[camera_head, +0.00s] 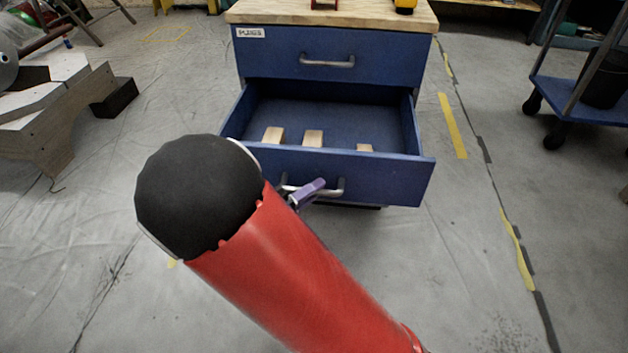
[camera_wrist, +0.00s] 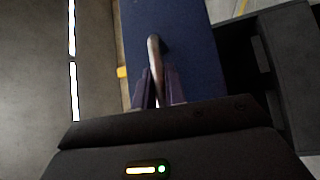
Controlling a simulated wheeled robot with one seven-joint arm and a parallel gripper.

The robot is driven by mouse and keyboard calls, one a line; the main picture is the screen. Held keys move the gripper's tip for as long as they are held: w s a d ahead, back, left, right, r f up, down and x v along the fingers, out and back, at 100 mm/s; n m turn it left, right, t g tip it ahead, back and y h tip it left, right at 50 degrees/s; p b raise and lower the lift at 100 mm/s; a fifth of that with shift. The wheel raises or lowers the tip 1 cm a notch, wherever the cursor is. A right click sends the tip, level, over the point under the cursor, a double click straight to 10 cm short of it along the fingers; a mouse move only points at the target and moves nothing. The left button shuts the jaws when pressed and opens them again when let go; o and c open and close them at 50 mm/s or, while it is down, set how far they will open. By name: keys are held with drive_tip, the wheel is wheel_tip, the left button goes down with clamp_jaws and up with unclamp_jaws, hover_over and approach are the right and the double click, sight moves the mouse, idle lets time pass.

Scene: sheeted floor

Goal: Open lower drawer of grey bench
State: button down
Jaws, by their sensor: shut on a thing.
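A blue drawer bench with a wooden top (camera_head: 420,17) stands at the upper middle of the head view. Its lower drawer (camera_head: 390,178) is pulled out, and its inside shows. The metal bar handle (camera_head: 340,188) is on that drawer's front; the handle also shows in the wrist view (camera_wrist: 154,48). My gripper, with purple fingers (camera_head: 309,192), is at the handle, partly hidden behind my arm. In the wrist view the fingers (camera_wrist: 158,88) are closed around the handle bar. The upper drawer (camera_head: 270,58) is shut, with its own handle (camera_head: 327,62).
Three pale wooden blocks (camera_head: 313,138) lie in the open drawer. A wooden structure (camera_head: 50,130) stands at the left, and a blue wheeled cart (camera_head: 590,95) at the right. The sheeted floor in front of the drawer is clear.

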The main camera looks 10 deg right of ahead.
drive_tip(key=shift+s, duration=0.15)
drive_tip(key=c, duration=1.5)
unclamp_jaws()
drive_tip(key=shift+o, duration=0.2)
drive_tip(key=shift+a, duration=0.15)
drive_tip(key=v, duration=0.7)
drive_tip(key=shift+s+a, duration=0.2)
drive_tip(key=shift+a, duration=0.1)
